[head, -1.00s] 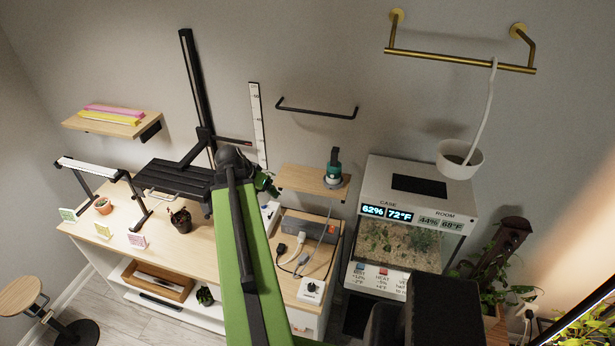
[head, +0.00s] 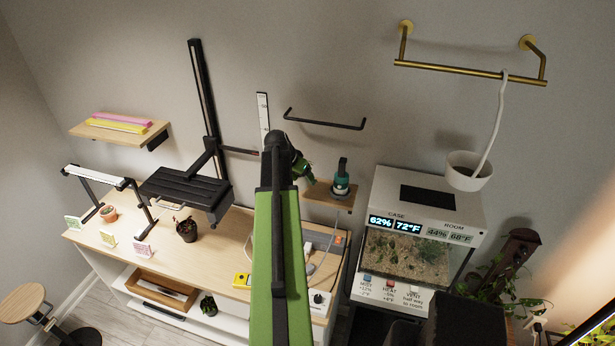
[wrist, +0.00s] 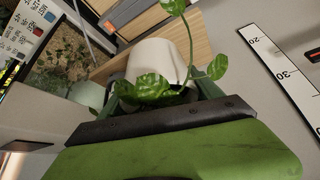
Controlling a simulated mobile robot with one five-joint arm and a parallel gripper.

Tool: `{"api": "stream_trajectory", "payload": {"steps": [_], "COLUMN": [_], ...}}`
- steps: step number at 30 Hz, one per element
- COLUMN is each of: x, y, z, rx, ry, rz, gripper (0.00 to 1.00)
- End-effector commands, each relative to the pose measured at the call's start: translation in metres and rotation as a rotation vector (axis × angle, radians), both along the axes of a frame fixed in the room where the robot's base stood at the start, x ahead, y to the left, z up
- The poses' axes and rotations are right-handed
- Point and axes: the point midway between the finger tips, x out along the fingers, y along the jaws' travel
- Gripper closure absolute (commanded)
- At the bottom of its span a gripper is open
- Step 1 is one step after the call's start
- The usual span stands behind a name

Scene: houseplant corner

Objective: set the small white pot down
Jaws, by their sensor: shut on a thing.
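The small white pot (wrist: 158,60) shows in the wrist view, with green leaves (wrist: 155,90) and a trailing stem in front of it. My gripper (wrist: 160,100) is shut on it; the leaves and a dark bar of my gripper hide the contact. In the head view my gripper (head: 303,172) shows only as a green part beyond my arm's end, just left of a small wooden shelf (head: 330,198). The pot is hidden there behind my arm. In the wrist view a wooden surface (wrist: 200,45) lies behind the pot; I cannot tell whether they touch.
A teal-topped device (head: 341,178) stands on the small shelf. A white ruler strip (head: 263,115) and a black rail (head: 325,122) are on the wall. A glass case (head: 415,250) and a hanging white pot (head: 468,170) are right. The desk (head: 215,255) has clear room left of my arm.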

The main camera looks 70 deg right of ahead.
Motion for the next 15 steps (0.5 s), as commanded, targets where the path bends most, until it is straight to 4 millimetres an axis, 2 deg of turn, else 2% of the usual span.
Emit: {"api": "stream_trajectory", "payload": {"steps": [1,3,10,12,15], "x": [0.003,0.004,0.006,0.005,0.005], "y": [-0.020,-0.037,-0.085,-0.081,-0.080], "z": [0.000,0.000,0.000,-0.019,-0.029], "rx": [0.000,-0.001,0.000,0.000,0.000], "ry": [0.000,0.000,0.001,0.001,0.001], "rz": [-0.001,0.000,0.000,0.002,0.002], "gripper": [0.83,0.83,0.83,0.83,0.83]}}
